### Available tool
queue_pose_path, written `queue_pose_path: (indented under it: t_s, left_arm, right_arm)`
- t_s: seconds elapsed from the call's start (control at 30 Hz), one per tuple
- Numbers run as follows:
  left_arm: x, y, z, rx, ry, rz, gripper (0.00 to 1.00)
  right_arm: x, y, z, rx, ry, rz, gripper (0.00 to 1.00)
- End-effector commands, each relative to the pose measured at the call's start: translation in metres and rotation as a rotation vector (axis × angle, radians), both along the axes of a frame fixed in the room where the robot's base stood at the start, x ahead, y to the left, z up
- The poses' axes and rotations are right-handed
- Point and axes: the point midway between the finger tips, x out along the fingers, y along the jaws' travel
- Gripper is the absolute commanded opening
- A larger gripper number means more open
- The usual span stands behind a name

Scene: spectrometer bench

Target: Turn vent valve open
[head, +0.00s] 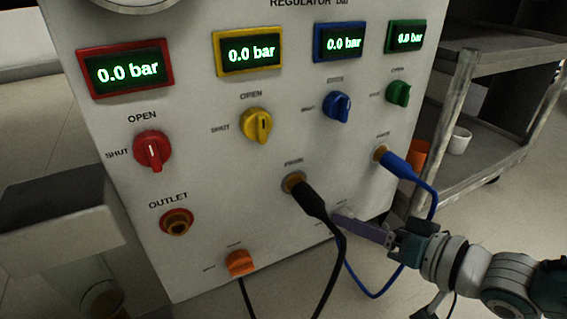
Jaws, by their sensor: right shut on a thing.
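The regulator panel (215,185) is a pale upright face with several coloured knobs. A small pale knob (343,213), likely the vent valve, sits low on its right part, partly hidden by my right gripper; its label is too small to read. My right gripper (345,219) comes in from the lower right, its purple-grey fingers shut on this pale knob. How far the knob is turned cannot be made out. An orange knob (240,263) sits at the bottom of the panel, its label also unreadable. My left gripper is not in view.
Red (152,151), yellow (257,125), blue (337,107) and green (398,93) knobs sit under displays reading 0.0 bar. A black hose (318,205) and a blue hose (402,168) hang close to my right gripper. A metal cart (461,120) stands at right.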

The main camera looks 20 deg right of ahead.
Motion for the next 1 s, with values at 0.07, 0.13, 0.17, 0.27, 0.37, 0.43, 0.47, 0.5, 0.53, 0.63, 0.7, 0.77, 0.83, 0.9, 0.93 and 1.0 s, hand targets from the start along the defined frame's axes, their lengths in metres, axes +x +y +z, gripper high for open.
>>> queue_pose_path:
  t_s: [0.07, 0.13, 0.17, 0.27, 0.37, 0.43, 0.47, 0.5, 0.53, 0.63, 0.7, 0.77, 0.83, 0.9, 0.93, 1.0]
  left_arm:
    - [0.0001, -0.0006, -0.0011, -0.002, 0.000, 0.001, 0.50]
    - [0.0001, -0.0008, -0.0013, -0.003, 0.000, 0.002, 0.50]
    - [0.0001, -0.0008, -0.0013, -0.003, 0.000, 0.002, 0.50]
    - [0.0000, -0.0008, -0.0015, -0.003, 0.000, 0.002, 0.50]
    - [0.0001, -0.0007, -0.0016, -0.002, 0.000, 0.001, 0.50]
    - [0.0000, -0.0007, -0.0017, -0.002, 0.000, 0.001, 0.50]
    - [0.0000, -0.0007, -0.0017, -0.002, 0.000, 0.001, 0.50]
    - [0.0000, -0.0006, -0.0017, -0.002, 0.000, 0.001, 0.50]
    - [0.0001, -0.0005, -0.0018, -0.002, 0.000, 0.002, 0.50]
    - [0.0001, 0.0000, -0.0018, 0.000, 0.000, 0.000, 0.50]
    - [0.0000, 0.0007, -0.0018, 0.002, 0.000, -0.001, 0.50]
    - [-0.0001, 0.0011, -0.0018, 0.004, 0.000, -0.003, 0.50]
    - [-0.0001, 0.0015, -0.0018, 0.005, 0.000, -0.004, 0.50]
    - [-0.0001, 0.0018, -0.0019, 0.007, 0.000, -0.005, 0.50]
    - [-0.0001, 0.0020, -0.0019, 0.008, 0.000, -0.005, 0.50]
    - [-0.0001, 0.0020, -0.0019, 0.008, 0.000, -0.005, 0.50]
  right_arm:
    - [0.0004, -0.0013, -0.0007, 0.044, 0.004, -0.001, 0.00]
    - [0.0006, -0.0013, -0.0006, 0.079, 0.006, 0.000, 0.00]
    - [0.0005, -0.0013, -0.0005, 0.093, 0.007, -0.001, 0.00]
    - [0.0004, -0.0012, -0.0007, 0.131, 0.011, 0.000, 0.00]
    - [0.0004, -0.0013, -0.0006, 0.158, 0.012, -0.001, 0.00]
    - [0.0003, -0.0013, -0.0008, 0.169, 0.014, -0.001, 0.00]
    - [0.0002, -0.0014, -0.0008, 0.173, 0.014, -0.002, 0.00]
    - [0.0001, -0.0015, -0.0007, 0.178, 0.014, -0.002, 0.00]
    - [0.0002, -0.0015, -0.0006, 0.180, 0.014, -0.001, 0.00]
    - [0.0003, -0.0015, -0.0005, 0.183, 0.014, -0.002, 0.00]
    - [0.0003, -0.0014, -0.0005, 0.183, 0.014, -0.002, 0.00]
    - [0.0003, -0.0014, -0.0004, 0.183, 0.014, -0.002, 0.00]
    - [0.0004, -0.0014, -0.0004, 0.183, 0.014, -0.002, 0.00]
    - [0.0004, -0.0014, -0.0004, 0.183, 0.014, -0.002, 0.00]
    - [0.0004, -0.0014, -0.0004, 0.183, 0.014, -0.002, 0.45]
    - [0.0004, -0.0013, -0.0004, 0.183, 0.014, -0.002, 0.53]
